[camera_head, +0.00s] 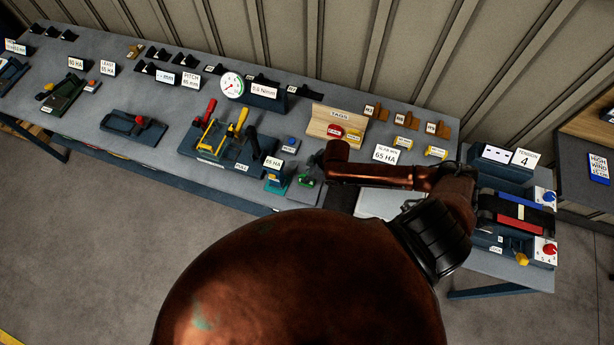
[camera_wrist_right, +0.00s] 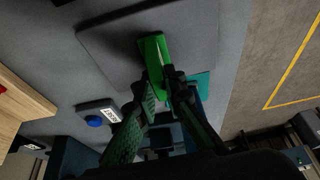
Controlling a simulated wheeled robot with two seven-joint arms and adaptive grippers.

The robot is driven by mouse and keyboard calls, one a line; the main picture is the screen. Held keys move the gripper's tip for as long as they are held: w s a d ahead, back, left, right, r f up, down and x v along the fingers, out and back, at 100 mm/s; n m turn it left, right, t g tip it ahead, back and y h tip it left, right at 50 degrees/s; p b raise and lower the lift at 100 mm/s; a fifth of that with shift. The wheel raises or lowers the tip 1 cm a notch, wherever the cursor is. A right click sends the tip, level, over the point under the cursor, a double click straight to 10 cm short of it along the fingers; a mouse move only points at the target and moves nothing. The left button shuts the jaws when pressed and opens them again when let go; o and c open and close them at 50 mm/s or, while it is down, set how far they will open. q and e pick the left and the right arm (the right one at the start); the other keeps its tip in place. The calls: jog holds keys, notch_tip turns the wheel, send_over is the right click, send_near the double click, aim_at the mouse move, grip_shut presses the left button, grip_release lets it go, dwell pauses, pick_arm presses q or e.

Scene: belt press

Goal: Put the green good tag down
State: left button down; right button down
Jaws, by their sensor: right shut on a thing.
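The green good tag (camera_wrist_right: 152,52) is between the fingertips of my right gripper (camera_wrist_right: 163,82) in the right wrist view. The gripper is shut on it. The tag is over a flat dark grey pad (camera_wrist_right: 195,25); I cannot tell whether it touches the pad. In the head view the right gripper (camera_head: 311,172) is small and partly hidden by my arm, above the grey pad (camera_head: 303,195) near the bench's front edge. A wooden tag rack (camera_head: 322,114) stands behind it, holding a red tag (camera_head: 335,131) and a yellow tag (camera_head: 353,135). My left gripper is not in view.
A teal block (camera_head: 275,184) with a 65 HA card (camera_head: 274,162) stands left of the pad. A blue button box (camera_head: 290,144) is behind. My arm hides some bench.

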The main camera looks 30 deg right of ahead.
jog(key=shift+f, duration=0.15)
jog(key=c, duration=2)
grip_release()
jog(key=b+v, duration=0.1)
jog(key=v, duration=1.1)
jog(key=shift+a, duration=0.1)
